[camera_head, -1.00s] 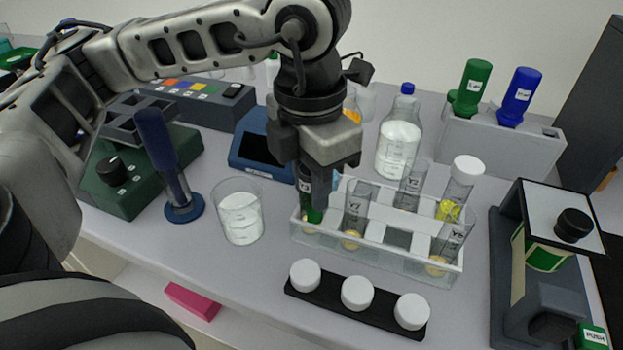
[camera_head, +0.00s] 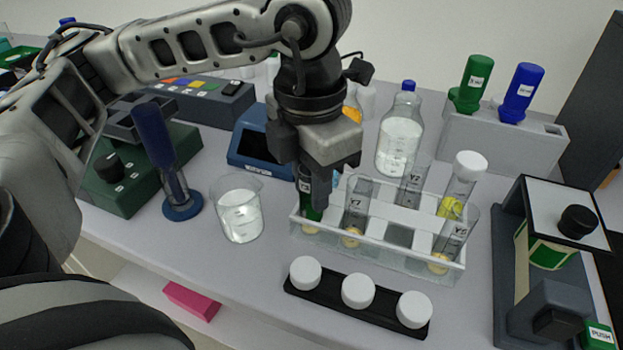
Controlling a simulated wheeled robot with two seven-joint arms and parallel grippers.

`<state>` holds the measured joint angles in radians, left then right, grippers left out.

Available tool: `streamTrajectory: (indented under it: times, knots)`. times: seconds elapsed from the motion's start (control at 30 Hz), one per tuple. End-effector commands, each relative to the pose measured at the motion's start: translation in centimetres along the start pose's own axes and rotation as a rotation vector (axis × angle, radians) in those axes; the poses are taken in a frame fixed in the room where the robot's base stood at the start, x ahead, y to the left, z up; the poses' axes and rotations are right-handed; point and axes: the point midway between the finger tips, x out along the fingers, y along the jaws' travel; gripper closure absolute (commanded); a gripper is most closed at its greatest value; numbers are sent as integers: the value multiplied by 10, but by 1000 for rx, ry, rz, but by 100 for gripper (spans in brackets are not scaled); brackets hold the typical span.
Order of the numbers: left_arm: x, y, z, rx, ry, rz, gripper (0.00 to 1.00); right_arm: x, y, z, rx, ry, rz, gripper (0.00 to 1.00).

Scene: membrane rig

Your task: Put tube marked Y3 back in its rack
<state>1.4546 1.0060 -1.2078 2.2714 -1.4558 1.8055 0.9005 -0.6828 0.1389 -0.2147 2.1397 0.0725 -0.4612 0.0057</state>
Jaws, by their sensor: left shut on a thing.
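The tube marked Y3 (camera_head: 306,187) is upright in the jaws of my left gripper (camera_head: 320,192), which is shut on it. Green shows low in the tube, and the fingers hide part of it. The clear rack with white rails (camera_head: 385,257) stands on the bench. The tube's lower end is at the rack's left end, apparently in the front left place; the fingers hide how deep it sits. Other tubes stand in the rack, one marked Y2 (camera_head: 411,183) and one with a white cap (camera_head: 467,172). My right gripper is not in view.
A black strip with three white caps (camera_head: 358,291) lies in front of the rack. A beaker (camera_head: 240,212) stands to the left, a blue-capped bottle (camera_head: 400,143) behind. A grey stand with green and blue bottles (camera_head: 500,137) and a dark device (camera_head: 545,260) are at right.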

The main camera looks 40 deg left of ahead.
Motion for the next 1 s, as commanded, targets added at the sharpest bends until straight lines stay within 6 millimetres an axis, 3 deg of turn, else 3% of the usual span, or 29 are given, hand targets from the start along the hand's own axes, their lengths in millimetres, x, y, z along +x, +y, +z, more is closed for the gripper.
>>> streamTrajectory:
  times: [0.27,0.3,0.4,0.9,1.0]
  knots:
    - [4,0,0,0,0,-1,100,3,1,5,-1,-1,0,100]
    - [3,0,0,0,0,-1,73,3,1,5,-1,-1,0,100]
    - [3,0,0,0,0,-1,50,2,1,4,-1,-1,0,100]
    - [3,0,0,0,0,0,50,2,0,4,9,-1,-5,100]
    - [-12,0,1,0,-4,0,50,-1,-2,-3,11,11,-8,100]
